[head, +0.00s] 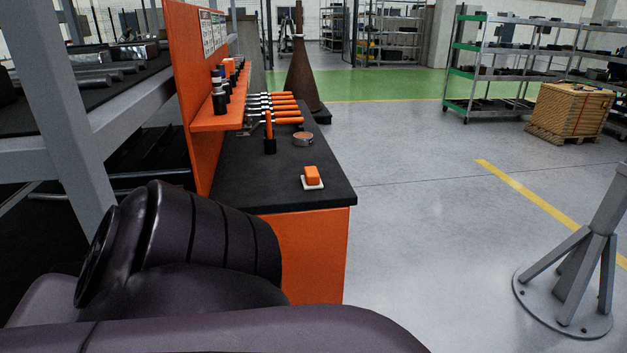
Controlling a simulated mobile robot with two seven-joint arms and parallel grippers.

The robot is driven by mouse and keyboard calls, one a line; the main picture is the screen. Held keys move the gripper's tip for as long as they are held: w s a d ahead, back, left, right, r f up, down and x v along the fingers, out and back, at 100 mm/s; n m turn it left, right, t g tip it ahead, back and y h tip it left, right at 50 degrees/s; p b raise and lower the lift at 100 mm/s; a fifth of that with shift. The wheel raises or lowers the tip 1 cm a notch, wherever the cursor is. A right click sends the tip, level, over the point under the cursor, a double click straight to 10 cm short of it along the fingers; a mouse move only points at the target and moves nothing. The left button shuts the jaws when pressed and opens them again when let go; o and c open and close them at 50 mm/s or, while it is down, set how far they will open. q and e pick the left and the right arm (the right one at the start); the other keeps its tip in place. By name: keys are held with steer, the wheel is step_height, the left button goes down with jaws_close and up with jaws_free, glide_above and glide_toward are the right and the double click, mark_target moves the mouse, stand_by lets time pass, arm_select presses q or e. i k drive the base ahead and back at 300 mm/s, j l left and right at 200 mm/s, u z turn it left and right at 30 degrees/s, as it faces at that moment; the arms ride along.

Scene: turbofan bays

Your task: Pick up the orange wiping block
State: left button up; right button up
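The orange wiping block (312,174) sits on a white pad near the right front corner of a black-topped orange workbench (318,194). Its top and near side show, and nothing covers it. A dark arm of mine fills the lower left of the head view, in front of the bench's near end. Neither gripper shows in the head view.
Several orange-handled tools (275,105), a small round tin (303,139) and an upright orange-handled tool (269,130) are farther back on the bench. An orange back panel (190,80) stands on its left. A grey stand (580,270) is at the right. The floor between is clear.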

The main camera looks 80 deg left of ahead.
mark_target(311, 179)
steer(key=l+u, duration=0.2)
steer(key=u, duration=0.25)
steer(key=k+l+u, duration=0.1)
steer(key=u, duration=1.8)
steer(key=z, duration=1.95)
steer(key=u, duration=1.95)
